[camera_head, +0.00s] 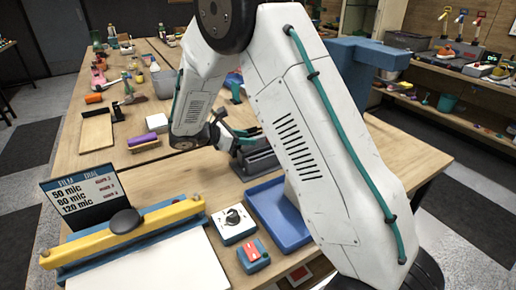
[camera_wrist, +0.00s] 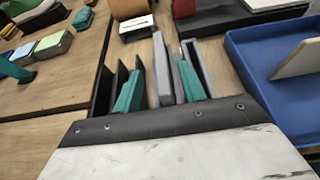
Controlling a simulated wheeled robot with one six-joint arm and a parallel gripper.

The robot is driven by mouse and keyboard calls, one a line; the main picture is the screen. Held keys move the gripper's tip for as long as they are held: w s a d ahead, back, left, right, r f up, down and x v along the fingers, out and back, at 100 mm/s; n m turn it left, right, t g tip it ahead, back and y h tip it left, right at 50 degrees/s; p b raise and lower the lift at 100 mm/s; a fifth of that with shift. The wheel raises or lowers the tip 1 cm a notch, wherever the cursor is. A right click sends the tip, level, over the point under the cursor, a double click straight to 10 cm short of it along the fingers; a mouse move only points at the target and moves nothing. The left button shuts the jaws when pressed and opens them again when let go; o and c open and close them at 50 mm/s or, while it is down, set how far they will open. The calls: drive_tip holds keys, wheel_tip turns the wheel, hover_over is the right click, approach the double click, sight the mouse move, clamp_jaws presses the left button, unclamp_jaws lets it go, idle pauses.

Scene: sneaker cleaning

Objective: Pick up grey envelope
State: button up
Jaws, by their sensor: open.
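My gripper (camera_wrist: 160,92) shows two teal fingers spread apart in the wrist view. They reach down among upright dark and grey slabs of a slotted rack. A thin grey upright piece (camera_wrist: 162,68) stands between the fingers, and it may be the grey envelope or a divider; I cannot tell which. Further grey slabs stand by the right finger and black ones by the left finger. In the head view the dark grey rack (camera_head: 258,162) sits on the wooden table, with my gripper (camera_head: 243,134) at its back left side. My arm hides part of that area.
A blue tray (camera_head: 277,218) lies in front of the rack; it shows at the right in the wrist view (camera_wrist: 240,60). A sealer with a yellow bar (camera_head: 150,228), a white box with a dial (camera_head: 232,224) and a red-topped box (camera_head: 253,256) stand at the front left.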

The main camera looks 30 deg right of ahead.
drive_tip(key=x, duration=0.4)
drive_tip(key=shift+s, duration=0.1)
clamp_jaws()
wheel_tip(320, 180, up, 10)
idle(0.5)
